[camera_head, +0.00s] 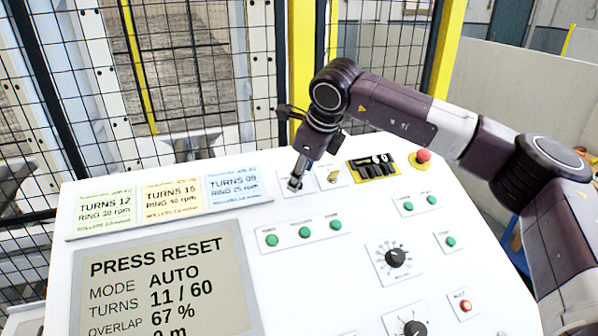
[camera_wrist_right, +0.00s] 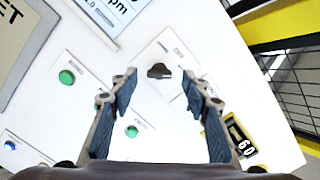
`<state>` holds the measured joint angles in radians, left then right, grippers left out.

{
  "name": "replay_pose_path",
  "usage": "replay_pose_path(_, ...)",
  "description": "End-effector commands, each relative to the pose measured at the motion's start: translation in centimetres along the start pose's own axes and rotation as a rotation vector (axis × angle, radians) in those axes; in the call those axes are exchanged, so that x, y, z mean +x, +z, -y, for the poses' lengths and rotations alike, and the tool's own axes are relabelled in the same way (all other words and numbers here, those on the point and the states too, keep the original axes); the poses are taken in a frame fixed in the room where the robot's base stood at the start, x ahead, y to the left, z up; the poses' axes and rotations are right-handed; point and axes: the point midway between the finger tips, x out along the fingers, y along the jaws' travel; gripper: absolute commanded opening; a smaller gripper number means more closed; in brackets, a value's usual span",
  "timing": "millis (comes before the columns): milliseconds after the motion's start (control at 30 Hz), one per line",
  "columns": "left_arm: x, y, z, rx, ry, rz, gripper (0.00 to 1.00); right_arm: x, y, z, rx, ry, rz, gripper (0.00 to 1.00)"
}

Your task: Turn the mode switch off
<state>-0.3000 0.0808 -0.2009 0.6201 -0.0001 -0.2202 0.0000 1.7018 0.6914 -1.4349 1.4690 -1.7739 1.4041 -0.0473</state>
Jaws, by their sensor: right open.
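A small black rotary switch (camera_wrist_right: 158,71) sits on a white plate in the right wrist view, with labels I cannot read clearly. It appears to be the mode switch. My right gripper (camera_wrist_right: 160,84) is open, with its blue-padded fingers either side of the switch and apart from it. In the head view my right gripper (camera_head: 295,184) points down over the switch's plate (camera_head: 285,190) and largely hides the switch. The display (camera_head: 160,280) reads PRESS RESET, MODE AUTO, TURNS 11 / 60. My left gripper is not in view.
To the right of the gripper are a brass-coloured switch (camera_head: 333,176), a yellow-framed counter (camera_head: 372,168) and a red emergency button (camera_head: 423,156). Below is a row of green buttons (camera_head: 305,232). A large black dial (camera_head: 396,257) is lower right. Mesh fencing stands behind the panel.

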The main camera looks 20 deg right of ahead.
Motion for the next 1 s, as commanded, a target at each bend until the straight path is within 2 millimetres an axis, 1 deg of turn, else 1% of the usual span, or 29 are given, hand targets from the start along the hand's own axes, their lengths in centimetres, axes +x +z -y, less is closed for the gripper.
replay_pose_path(33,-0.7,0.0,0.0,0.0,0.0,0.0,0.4,0.5,0.1,0.0,0.0,0.002,-0.003,0.43)
replay_pose_path(200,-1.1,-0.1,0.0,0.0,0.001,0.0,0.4,2.0,0.1,0.0,0.0,0.0,0.001,0.43)
replay_pose_path(467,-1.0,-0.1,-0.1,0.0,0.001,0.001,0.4,2.4,0.1,-0.1,0.0,0.001,0.001,0.43)
replay_pose_path(500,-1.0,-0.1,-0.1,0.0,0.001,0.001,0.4,2.4,0.1,-0.1,0.0,0.001,0.002,0.42)
replay_pose_path(867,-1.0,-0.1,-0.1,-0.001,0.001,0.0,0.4,2.3,0.1,0.0,0.0,0.0,0.002,0.03)
replay_pose_path(1000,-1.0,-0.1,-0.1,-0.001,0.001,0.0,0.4,2.3,0.1,0.0,-0.004,0.001,0.002,0.02)
